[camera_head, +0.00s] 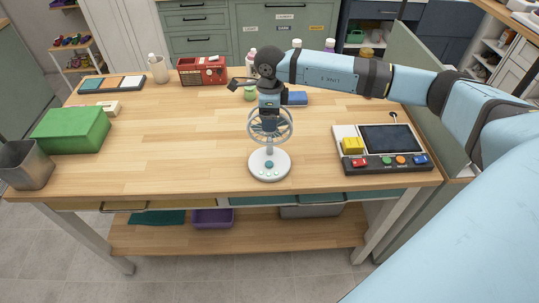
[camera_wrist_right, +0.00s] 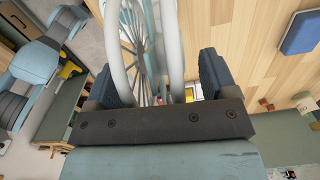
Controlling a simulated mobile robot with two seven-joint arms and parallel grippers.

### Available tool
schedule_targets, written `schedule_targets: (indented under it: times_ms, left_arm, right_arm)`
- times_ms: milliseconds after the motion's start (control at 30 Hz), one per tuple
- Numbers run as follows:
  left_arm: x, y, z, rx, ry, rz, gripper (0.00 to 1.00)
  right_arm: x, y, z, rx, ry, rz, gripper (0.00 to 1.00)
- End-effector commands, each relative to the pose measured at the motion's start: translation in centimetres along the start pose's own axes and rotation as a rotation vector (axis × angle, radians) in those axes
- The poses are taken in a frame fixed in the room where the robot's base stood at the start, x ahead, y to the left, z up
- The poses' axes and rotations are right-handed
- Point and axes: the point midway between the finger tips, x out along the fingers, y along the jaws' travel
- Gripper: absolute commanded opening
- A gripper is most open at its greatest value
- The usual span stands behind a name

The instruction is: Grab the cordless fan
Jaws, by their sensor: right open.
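The cordless fan (camera_head: 270,166) stands upright on the wooden table near its front edge, with a round white base and a ring-shaped cage. My right gripper (camera_head: 270,112) points down from above at the top of the cage and hides part of it. In the right wrist view the fan's cage (camera_wrist_right: 146,45) lies between the two open fingers of the right gripper (camera_wrist_right: 160,85). I cannot tell whether either finger touches it. My left gripper is not in view.
A control panel with a dark screen (camera_head: 390,138) is at the table's right. A green box (camera_head: 72,130) and a metal bin (camera_head: 25,166) are at the left. A red radio (camera_head: 203,70) and bottles stand at the back. The table left of the fan is clear.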

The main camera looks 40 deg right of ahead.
Motion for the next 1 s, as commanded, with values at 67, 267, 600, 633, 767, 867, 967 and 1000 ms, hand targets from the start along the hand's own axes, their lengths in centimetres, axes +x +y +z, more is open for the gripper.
schedule_targets:
  times_ms: [67, 267, 600, 633, 767, 867, 967, 1000]
  left_arm:
    - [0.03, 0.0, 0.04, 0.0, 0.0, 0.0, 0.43]
    - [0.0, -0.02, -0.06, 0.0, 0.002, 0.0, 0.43]
    - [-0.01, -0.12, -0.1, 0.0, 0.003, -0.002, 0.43]
    - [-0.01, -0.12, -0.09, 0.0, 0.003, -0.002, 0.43]
    - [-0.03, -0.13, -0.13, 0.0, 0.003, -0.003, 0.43]
    - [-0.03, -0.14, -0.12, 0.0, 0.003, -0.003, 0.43]
    - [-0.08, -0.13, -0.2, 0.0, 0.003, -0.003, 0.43]
    - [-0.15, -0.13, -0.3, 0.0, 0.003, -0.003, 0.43]
  right_arm:
    - [0.03, -0.01, 0.0, 0.0, 0.0, 0.0, 0.79]
    - [0.0, -0.01, 0.0, 0.0, 0.0, 0.0, 0.79]
    - [0.01, 0.0, -0.01, 0.0, 0.0, 0.0, 0.01]
    - [0.01, -0.01, -0.01, 0.0, 0.0, 0.0, 0.0]
    - [-0.25, -0.08, 0.07, 0.0, -0.003, -0.002, 0.0]
    - [-0.23, -0.08, 0.07, 0.0, -0.003, -0.002, 0.0]
    - [-0.3, -0.08, 0.06, 0.0, -0.003, -0.002, 0.0]
    - [-0.4, -0.07, 0.06, 0.0, -0.003, -0.002, 0.0]
